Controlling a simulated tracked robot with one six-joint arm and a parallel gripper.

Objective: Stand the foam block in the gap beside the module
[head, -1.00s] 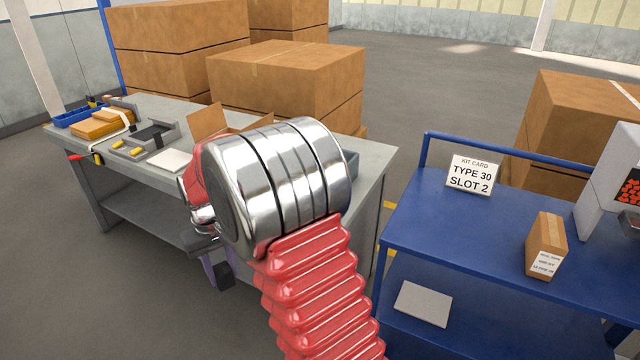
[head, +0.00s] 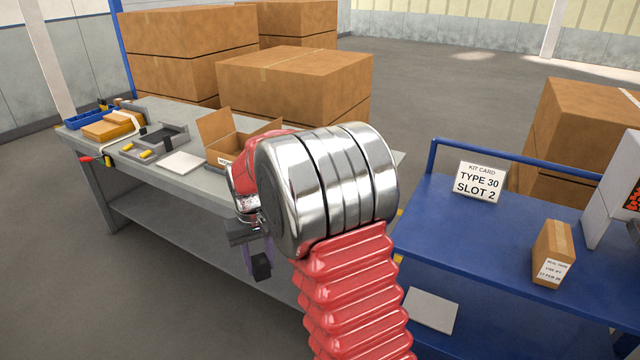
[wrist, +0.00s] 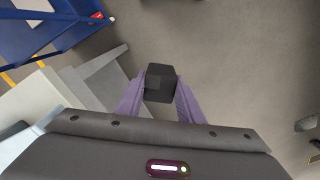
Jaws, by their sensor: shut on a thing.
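My gripper (wrist: 160,92) is shut on a dark foam block (wrist: 160,83), which sits between the purple fingers in the wrist view. In the head view the block (head: 261,267) hangs below my gripper (head: 257,250), in front of the grey bench (head: 190,205) and above the floor. An open cardboard box (head: 228,148) stands on the bench, with its flaps up and a small label on its front. My arm covers its right part, and its inside is mostly hidden. I cannot make out the module or the gap.
A white pad (head: 181,163), grey trays (head: 160,138) and a blue bin (head: 92,118) lie on the bench. At right is a blue cart (head: 480,240) with a kit card (head: 479,181) reading "TYPE 30 SLOT 2" and a small carton (head: 553,254). Large cartons (head: 295,85) stand behind the bench.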

